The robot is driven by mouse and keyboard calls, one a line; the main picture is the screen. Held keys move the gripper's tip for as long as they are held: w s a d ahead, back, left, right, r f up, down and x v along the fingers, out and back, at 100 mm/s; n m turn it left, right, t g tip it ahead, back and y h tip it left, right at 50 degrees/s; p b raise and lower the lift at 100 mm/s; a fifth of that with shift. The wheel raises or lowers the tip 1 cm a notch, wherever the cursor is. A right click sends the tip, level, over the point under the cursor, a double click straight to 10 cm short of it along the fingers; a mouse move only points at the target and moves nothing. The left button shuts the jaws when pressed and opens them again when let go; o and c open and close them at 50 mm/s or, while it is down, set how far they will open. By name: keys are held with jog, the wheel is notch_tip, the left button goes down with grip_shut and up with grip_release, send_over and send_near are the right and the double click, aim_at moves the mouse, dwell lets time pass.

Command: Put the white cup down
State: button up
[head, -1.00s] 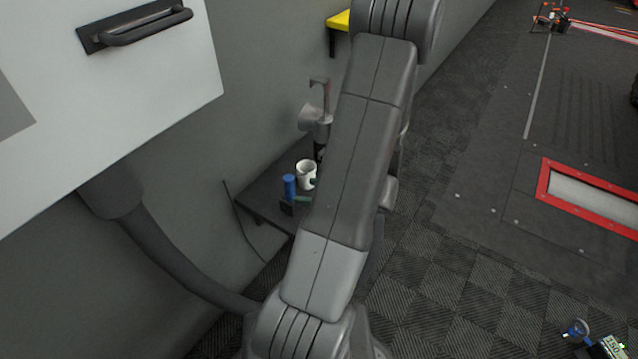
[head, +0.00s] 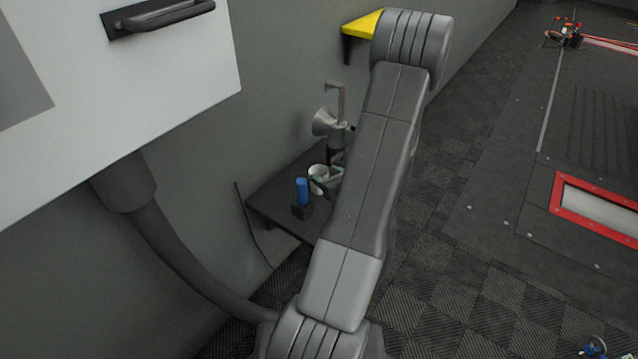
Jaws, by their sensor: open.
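The white cup (head: 316,172) stands on the small dark shelf (head: 268,200) against the grey wall, just behind a blue cylinder (head: 302,188). My gripper (head: 325,181) is open at the cup, with its dark, green-marked fingers covering part of the cup's front and right side. I cannot tell whether a finger touches the cup. My arm hides the right part of the shelf and most of the gripper's body.
A grey device with a round funnel-like part (head: 325,122) stands behind the cup. A yellow wall bracket (head: 361,23) is farther back. A white cabinet (head: 170,70) and a thick dark hose (head: 175,245) are at left. Open floor lies right of the arm.

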aim_at(315, 169)
jog(key=x, duration=0.2)
jog(key=b+x, duration=0.1)
jog(key=x, duration=0.2)
jog(key=shift+a+f, duration=0.1)
jog(key=shift+f, duration=0.2)
jog(key=c, duration=0.7)
jog(key=shift+o, duration=0.2)
